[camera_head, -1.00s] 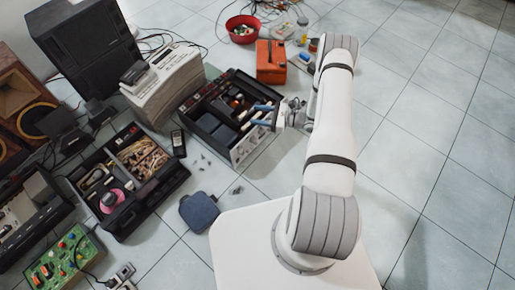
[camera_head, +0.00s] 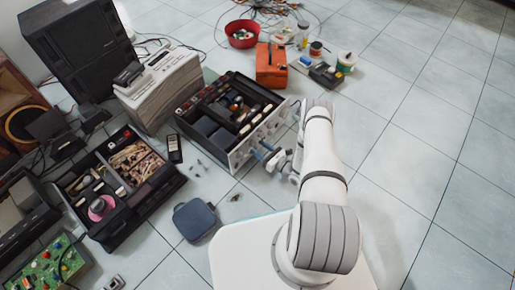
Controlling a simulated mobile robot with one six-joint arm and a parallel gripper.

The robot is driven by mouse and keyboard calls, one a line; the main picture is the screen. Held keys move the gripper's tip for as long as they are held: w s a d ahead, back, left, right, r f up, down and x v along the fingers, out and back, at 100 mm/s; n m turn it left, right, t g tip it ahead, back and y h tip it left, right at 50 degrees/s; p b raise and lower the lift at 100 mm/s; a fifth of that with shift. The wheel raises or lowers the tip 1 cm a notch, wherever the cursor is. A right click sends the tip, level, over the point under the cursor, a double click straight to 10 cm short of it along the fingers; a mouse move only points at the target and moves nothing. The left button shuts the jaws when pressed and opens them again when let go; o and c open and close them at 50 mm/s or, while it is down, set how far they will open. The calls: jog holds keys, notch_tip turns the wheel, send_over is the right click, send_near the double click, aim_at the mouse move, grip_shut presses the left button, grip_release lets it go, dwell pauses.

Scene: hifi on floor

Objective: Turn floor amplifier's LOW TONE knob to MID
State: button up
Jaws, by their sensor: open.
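The floor amplifier (camera_head: 238,158) is an open black box with a silver front panel that faces my arm. Small round knobs run along this panel. Their labels are too small to read, so I cannot tell which is LOW TONE or where it points. I cannot tell whether a finger touches a knob. The gripper and wrist hide part of the panel.
A white device stack (camera_head: 160,88) stands behind. An orange case (camera_head: 271,66) and red bowl (camera_head: 242,32) are at the back. The tiled floor at right is clear.

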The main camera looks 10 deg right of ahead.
jog(key=shift+x, duration=1)
jog(key=shift+c, duration=0.2)
jog(key=c, duration=0.9)
